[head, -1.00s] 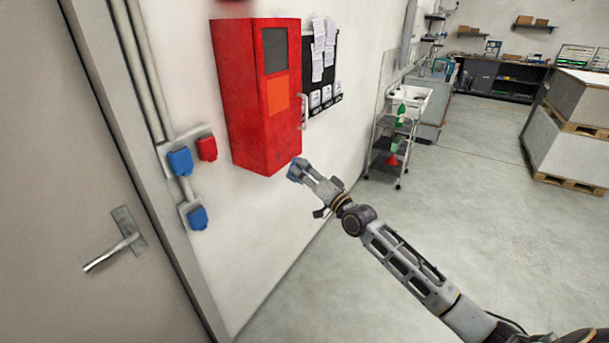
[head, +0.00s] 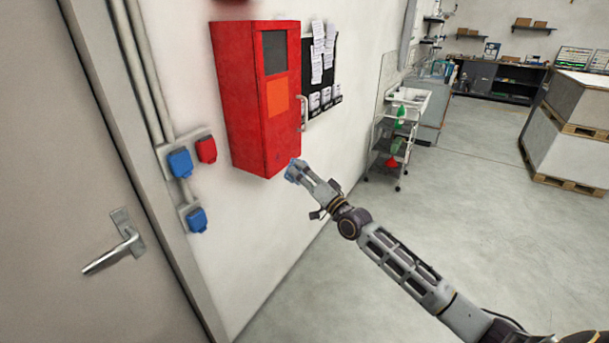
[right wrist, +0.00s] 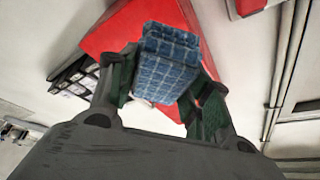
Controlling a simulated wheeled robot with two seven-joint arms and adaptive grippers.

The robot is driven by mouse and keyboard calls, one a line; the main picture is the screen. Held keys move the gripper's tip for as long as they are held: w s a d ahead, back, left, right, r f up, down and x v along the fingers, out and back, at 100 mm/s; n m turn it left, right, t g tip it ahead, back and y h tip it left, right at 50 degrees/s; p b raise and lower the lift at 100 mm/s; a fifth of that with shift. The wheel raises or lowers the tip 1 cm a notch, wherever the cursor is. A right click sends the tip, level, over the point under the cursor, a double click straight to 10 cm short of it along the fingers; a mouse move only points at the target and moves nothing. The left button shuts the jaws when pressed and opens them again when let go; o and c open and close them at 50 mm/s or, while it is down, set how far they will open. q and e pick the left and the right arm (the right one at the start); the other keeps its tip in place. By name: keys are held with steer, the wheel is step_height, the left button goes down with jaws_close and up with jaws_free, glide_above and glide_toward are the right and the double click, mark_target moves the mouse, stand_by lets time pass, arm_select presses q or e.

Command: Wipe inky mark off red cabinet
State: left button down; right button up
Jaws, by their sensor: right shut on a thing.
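The red cabinet (head: 262,100) hangs on the white wall, with a dark panel and an orange panel on its front. It also shows behind the gripper in the right wrist view (right wrist: 112,32). My right gripper (head: 298,172) is at the cabinet's lower front corner, shut on a folded blue checked cloth (right wrist: 168,62). The cloth also shows at the fingertips in the head view (head: 293,169). I cannot tell whether the cloth touches the cabinet. I cannot make out the inky mark clearly. My left gripper is not in view.
A grey door with a handle (head: 120,245) stands at the left. Blue and red sockets (head: 206,150) sit on the wall beside the cabinet. A black notice board (head: 320,75) hangs right of it. A wheeled trolley (head: 392,135) stands by the wall.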

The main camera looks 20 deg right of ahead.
mark_target(288, 168)
steer(key=shift+w+a, duration=0.9)
steer(key=shift+w, duration=0.3)
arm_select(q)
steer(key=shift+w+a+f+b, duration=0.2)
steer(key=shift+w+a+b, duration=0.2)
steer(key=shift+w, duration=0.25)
arm_select(e)
steer(key=shift+w+a, duration=0.7)
steer(key=shift+w, duration=0.2)
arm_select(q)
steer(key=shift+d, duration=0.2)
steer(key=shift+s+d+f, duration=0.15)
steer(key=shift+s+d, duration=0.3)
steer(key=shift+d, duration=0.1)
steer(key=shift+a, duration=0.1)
